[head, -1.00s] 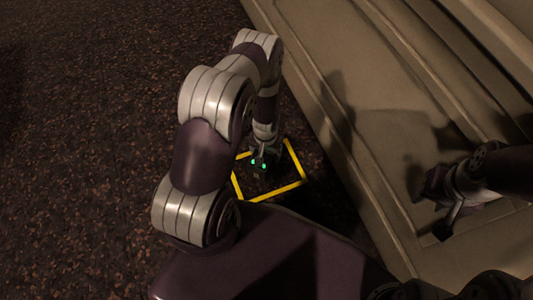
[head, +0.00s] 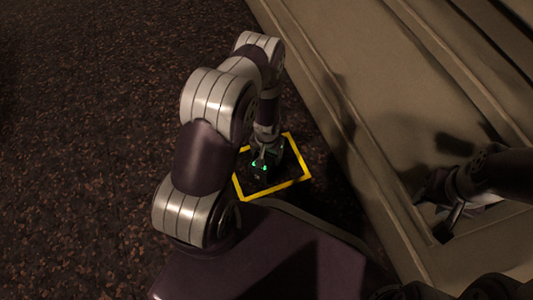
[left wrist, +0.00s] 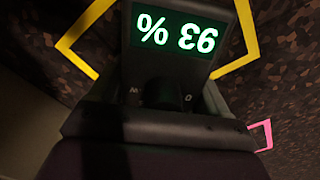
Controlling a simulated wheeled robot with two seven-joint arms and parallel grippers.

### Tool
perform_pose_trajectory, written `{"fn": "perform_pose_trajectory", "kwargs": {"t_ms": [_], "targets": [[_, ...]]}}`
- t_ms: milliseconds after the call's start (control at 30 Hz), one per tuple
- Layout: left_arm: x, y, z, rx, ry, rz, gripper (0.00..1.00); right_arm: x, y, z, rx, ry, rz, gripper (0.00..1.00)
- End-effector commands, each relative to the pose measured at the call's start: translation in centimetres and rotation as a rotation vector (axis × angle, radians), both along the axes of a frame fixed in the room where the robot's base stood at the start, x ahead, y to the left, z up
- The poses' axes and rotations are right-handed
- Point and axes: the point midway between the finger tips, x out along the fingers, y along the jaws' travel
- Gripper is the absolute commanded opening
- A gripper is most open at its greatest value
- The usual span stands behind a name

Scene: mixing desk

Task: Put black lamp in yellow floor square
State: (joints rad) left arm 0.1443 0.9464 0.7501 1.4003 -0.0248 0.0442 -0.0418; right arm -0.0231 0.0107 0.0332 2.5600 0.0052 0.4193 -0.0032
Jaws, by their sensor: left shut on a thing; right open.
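The black lamp (left wrist: 165,78) fills the middle of the left wrist view, with a lit green "93 %" readout seen upside down. In the head view the lamp (head: 262,169) is a small dark shape with green lights, within the outline of the yellow floor square (head: 272,191). The square's edges also pass behind the lamp in the left wrist view (left wrist: 88,35). My left gripper (head: 263,156) points down and is shut on the lamp. I cannot tell whether the lamp touches the floor. My right gripper (head: 447,214) is open, away to the right.
A pale stepped desk side (head: 350,130) runs diagonally right of the square, under my right arm. A pink floor marking (left wrist: 263,133) shows at the right of the left wrist view. Dark speckled floor (head: 90,150) at left is clear.

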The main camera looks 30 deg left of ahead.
Motion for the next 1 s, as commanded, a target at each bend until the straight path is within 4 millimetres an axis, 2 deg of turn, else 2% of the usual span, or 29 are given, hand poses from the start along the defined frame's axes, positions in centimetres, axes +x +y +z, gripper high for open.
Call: {"fn": "perform_pose_trajectory", "kwargs": {"t_ms": [700,733,800,1000], "targets": [[0.1,0.0,-1.1,0.0,-0.002,0.0,0.0,0.0,0.0,-0.8,0.0,0.0,0.0,0.43],[0.1,0.0,-1.1,0.0,-0.002,0.0,0.83,0.0,0.0,-0.8,0.0,0.0,0.0,0.43],[0.1,0.0,-1.1,0.0,-0.002,0.0,1.0,0.0,0.0,-0.8,0.0,0.0,0.0,0.43],[0.0,0.0,-1.0,0.0,0.001,0.0,1.0,0.0,0.0,-0.7,0.0,0.0,0.0,0.43]]}}
